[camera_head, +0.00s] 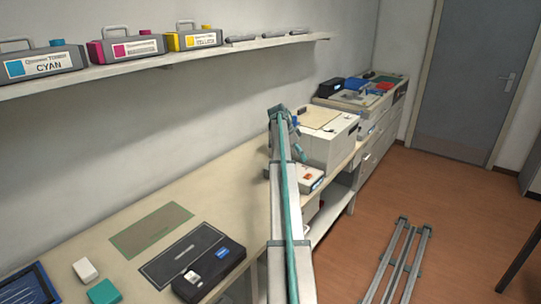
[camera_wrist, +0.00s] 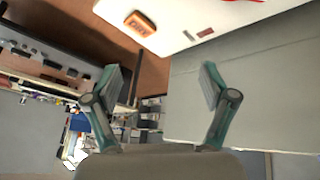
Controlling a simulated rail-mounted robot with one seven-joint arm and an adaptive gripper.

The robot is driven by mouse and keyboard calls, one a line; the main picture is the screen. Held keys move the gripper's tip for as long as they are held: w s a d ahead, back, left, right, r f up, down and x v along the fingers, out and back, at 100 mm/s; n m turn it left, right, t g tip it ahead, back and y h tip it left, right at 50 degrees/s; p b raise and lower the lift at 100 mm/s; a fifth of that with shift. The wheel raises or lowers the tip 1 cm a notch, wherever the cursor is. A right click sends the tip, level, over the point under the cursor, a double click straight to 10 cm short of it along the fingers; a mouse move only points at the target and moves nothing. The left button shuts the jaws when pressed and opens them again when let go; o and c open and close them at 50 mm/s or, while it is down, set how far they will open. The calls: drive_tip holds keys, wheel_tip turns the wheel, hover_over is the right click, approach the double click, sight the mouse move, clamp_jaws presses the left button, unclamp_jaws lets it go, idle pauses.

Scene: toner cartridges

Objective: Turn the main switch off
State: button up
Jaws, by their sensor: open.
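The main switch appears to be the orange rocker (camera_wrist: 140,23) on a white panel (camera_wrist: 190,22) at the top of the wrist view. Its marking is too blurred to read. In the head view, a small white box with a red-orange spot (camera_head: 306,176) sits on the bench beside the large white machine. My gripper (camera_wrist: 160,90) is open, its two teal-and-grey fingers apart with nothing between them. The rocker lies beyond the fingertips, nearer the left finger, and is not touched. In the head view, my gripper (camera_head: 298,152) is small and partly hidden by my arm, above the box.
The large white machine (camera_head: 325,138) stands just behind the box. The bench (camera_head: 190,190) holds a black case (camera_head: 209,272) and dark mats in front. A shelf (camera_head: 150,65) with toner cartridges runs along the wall. Open floor (camera_head: 440,210) lies right of the bench.

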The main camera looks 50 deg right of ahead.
drive_tip(key=w+a+r+m+t+p, duration=0.1)
drive_tip(key=w+a+r+p, duration=0.15)
drive_tip(key=w, duration=0.75)
drive_tip(key=p+x, duration=0.2)
drive_tip(key=x, duration=0.7)
drive_tip(key=shift+f, duration=0.45)
drive_tip(key=c, duration=1.2)
drive_tip(key=shift+o, duration=0.2)
